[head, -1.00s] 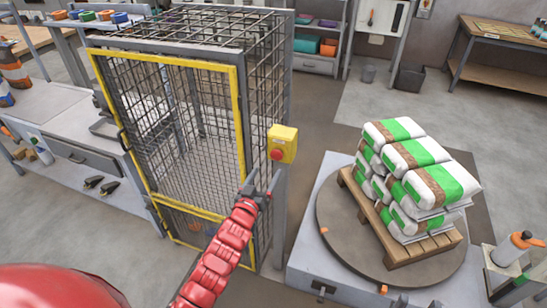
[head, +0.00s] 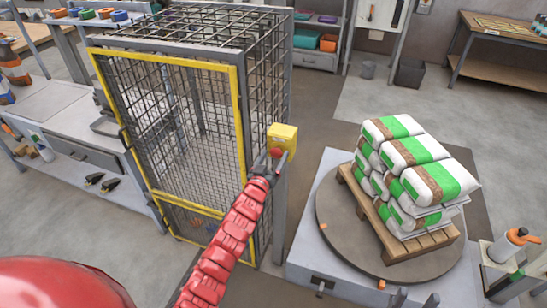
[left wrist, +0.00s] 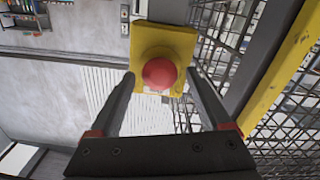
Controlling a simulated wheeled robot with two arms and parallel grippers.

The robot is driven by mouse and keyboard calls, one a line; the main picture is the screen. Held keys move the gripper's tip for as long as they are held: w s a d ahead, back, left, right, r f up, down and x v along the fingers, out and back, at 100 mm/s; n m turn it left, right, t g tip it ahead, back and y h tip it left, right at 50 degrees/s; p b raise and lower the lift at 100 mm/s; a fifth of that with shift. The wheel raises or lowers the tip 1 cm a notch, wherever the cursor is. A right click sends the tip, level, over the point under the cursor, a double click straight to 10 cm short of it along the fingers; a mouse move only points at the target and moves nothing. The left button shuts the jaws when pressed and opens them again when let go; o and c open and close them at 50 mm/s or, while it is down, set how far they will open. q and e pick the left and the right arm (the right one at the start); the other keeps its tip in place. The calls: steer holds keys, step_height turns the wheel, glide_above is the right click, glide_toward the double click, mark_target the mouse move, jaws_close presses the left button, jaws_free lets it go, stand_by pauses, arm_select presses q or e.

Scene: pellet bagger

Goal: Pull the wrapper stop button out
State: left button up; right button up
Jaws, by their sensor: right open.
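The red wrapper stop button (head: 277,153) sits on a yellow box (head: 283,136) on a grey post beside the cage. In the left wrist view the round button (left wrist: 160,74) is centred ahead of its yellow housing (left wrist: 164,38). My left gripper (head: 270,160) is at the button. In the left wrist view its fingers (left wrist: 160,82) stand apart on either side of the button, with a visible gap on each side. I cannot tell how deep the tips reach.
The mesh cage (head: 180,120) with its yellow-framed door stands left of the button. A turntable (head: 340,235) with a pallet (head: 440,240) of stacked bags (head: 415,165) is at the right. A grey workbench (head: 60,110) is at the far left. Open floor lies behind.

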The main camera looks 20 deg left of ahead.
arm_select(q)
jaws_close()
stand_by(0.3)
steer(key=shift+s, duration=0.4)
steer(key=shift+f, duration=0.2)
steer(key=shift+c, duration=1.2)
jaws_free()
steer(key=shift+s, duration=0.1)
steer(key=o, duration=0.4)
steer(key=shift+s+r, duration=0.2)
steer(key=shift+w, duration=0.1)
